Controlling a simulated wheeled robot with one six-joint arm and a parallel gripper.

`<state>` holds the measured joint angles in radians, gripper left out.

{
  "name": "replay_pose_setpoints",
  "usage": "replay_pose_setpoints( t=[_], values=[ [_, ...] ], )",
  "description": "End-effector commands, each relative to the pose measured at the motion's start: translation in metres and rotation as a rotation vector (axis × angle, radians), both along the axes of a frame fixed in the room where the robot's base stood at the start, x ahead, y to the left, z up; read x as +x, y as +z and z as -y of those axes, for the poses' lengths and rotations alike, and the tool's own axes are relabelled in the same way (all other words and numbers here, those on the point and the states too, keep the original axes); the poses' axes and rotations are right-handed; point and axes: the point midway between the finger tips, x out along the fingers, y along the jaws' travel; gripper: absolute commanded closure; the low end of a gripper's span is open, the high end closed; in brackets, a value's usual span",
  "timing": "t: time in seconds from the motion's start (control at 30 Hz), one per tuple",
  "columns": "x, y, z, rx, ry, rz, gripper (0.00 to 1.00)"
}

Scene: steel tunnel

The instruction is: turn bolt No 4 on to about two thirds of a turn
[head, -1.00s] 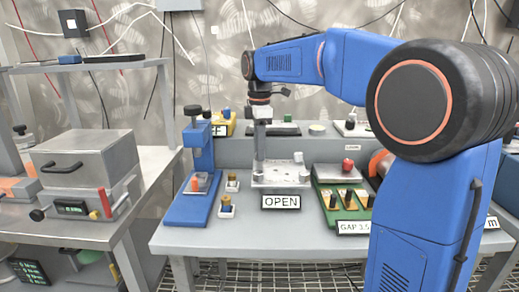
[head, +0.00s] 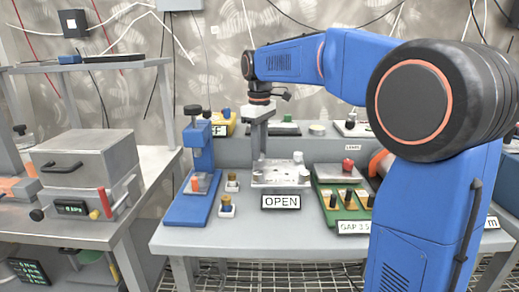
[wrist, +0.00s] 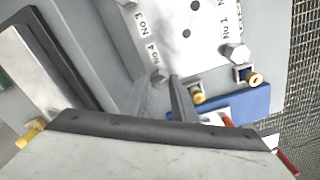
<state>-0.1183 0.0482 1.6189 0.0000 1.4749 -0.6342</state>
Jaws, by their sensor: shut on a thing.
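The pale bolt plate (head: 290,182) lies on the table behind the sign reading OPEN (head: 281,202). In the wrist view the plate (wrist: 190,50) carries the labels No 3 and No 4 and dark round holes. Bolt No 4 (wrist: 158,75) sits at the plate's corner beside its label, partly hidden by the fingers. My gripper (wrist: 166,84) is shut on it from above; it also shows over the plate's left end in the head view (head: 259,160). Another hex bolt (wrist: 236,52) stands at the plate's right corner.
A blue press-like stand (head: 200,165) is left of the plate, with two small blocks (head: 229,196) between them. A green board (head: 340,185) with black knobs stands at right. A grey box (head: 85,165) is on the left table. The table front is clear.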

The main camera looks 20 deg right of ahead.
Motion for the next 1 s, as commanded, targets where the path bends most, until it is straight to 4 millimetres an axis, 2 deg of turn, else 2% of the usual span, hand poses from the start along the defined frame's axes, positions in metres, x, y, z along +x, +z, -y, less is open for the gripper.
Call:
replay_pose_setpoints(
  t=[1.0],
  values=[
    [0.0004, 0.0009, -0.0003, 0.001, -0.956, 0.003, 0.98]
  ],
)
